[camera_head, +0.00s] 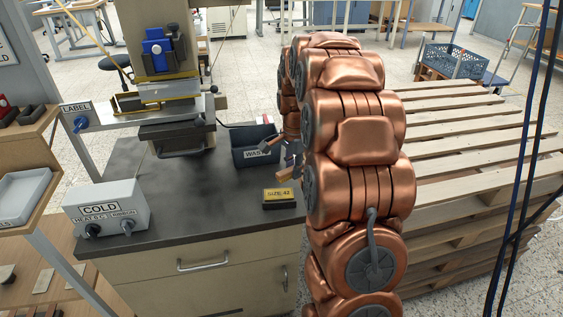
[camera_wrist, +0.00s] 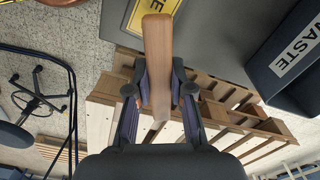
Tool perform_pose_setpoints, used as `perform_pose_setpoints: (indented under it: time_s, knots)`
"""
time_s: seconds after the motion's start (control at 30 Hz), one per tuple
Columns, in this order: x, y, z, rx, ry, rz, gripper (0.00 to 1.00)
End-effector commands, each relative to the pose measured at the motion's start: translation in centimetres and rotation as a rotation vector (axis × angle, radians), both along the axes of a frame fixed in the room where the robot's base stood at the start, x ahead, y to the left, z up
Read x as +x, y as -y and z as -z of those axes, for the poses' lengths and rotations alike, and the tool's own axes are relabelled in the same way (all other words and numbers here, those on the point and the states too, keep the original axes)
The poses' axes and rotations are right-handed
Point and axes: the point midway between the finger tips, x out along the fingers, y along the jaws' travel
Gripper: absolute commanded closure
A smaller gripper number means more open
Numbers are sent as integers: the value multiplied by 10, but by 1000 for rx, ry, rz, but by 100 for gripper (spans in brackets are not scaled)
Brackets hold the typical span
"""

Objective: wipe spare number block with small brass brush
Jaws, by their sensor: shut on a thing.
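The small brush (camera_wrist: 157,55) shows in the wrist view as a long flat wooden handle. My gripper (camera_wrist: 158,88) is shut on it, one dark finger on each side. I cannot make out the brass bristles. In the head view my gripper (camera_head: 291,160) is partly hidden behind my copper arm, and brown wooden pieces show beside it. The number block (camera_head: 279,198), dark with a yellow top reading SIZE 42, lies on the bench's right part, below and left of my gripper. In the wrist view its yellow face (camera_wrist: 184,12) shows partly behind the handle, at the top edge.
The dark WASTE bin (camera_head: 251,155) stands behind the block on the grey bench (camera_head: 205,215). The stamping press (camera_head: 165,90) and COLD control box (camera_head: 105,208) are to the left. Stacked wooden pallets (camera_head: 460,150) stand right of the bench. The bench middle is clear.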

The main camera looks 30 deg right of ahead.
Motion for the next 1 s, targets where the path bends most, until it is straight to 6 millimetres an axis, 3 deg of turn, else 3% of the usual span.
perform_pose_setpoints:
  time_s: [0.4, 1.0]
  knots:
    - [2, -2, -37, -2, 2, -6, 100]
    - [2, -3, -39, 0, -1, -7, 100]
